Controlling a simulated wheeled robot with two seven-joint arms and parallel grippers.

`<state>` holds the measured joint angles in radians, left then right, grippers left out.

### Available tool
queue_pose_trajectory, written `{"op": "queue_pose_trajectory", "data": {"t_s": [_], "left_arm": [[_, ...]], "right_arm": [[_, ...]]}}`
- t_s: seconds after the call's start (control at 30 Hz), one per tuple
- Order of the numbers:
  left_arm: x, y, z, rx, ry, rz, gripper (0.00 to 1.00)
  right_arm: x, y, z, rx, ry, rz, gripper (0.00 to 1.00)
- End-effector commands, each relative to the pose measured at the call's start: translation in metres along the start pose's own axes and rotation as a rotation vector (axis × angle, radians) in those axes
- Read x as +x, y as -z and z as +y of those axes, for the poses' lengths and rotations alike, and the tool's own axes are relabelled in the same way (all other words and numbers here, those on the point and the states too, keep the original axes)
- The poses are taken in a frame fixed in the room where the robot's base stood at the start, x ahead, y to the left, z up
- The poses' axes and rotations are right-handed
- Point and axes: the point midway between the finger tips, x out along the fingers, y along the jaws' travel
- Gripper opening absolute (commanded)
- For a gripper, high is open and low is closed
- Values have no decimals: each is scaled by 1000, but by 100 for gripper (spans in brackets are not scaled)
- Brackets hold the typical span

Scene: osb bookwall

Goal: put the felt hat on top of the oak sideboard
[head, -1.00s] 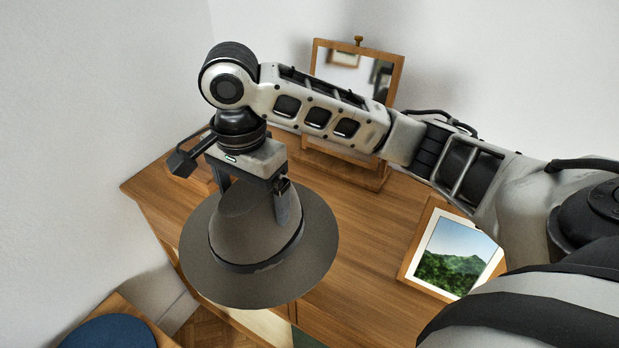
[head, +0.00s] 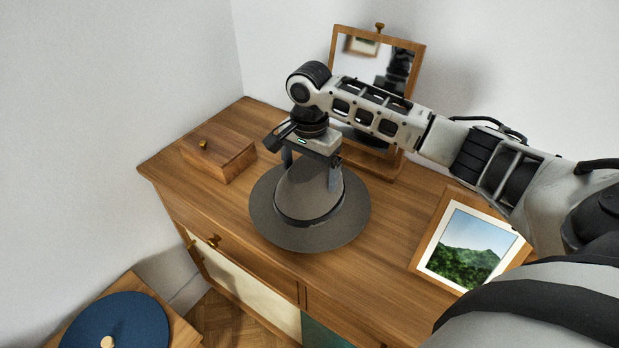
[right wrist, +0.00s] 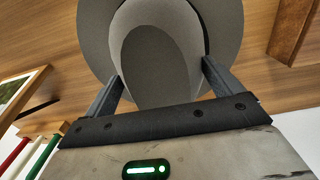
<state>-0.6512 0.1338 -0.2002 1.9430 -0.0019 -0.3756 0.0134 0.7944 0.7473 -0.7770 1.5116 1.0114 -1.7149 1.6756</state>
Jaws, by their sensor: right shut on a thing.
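The grey felt hat (head: 268,212) is upright, brim down, over the top of the oak sideboard (head: 395,222) in the head view. My right gripper (head: 312,180) is shut on the hat's crown from above. The right wrist view shows the crown (right wrist: 160,45) between the two fingers (right wrist: 160,85), with wood behind it. The brim looks at or very close to the sideboard top; I cannot tell whether it touches. My left gripper is not in view.
A small wooden box (head: 220,155) stands left of the hat. A mirror on a stand (head: 370,65) is behind it, and a framed landscape picture (head: 465,245) is to the right. Bare wood lies between hat and picture.

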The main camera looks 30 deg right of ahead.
Motion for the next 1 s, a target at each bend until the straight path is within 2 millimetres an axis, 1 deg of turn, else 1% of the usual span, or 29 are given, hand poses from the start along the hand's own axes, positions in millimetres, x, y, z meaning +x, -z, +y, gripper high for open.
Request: {"op": "queue_pose_trajectory", "data": {"t_s": [0.03,0.1,0.2,0.57,0.6,0.87,0.97,1.0], "left_arm": [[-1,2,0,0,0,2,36],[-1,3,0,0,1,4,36],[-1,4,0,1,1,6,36],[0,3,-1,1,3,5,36],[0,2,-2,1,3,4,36],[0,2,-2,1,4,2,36],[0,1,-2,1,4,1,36],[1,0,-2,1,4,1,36]], "right_arm": [[9,-1,1,1,-5,-1,54],[19,-1,1,1,-4,-2,54],[27,-1,0,0,-2,-1,54],[31,-2,0,0,0,-1,54],[31,-1,0,0,0,-1,100],[28,-1,0,0,0,0,100],[20,-1,0,1,2,0,100],[15,-1,-1,1,2,0,100]]}}
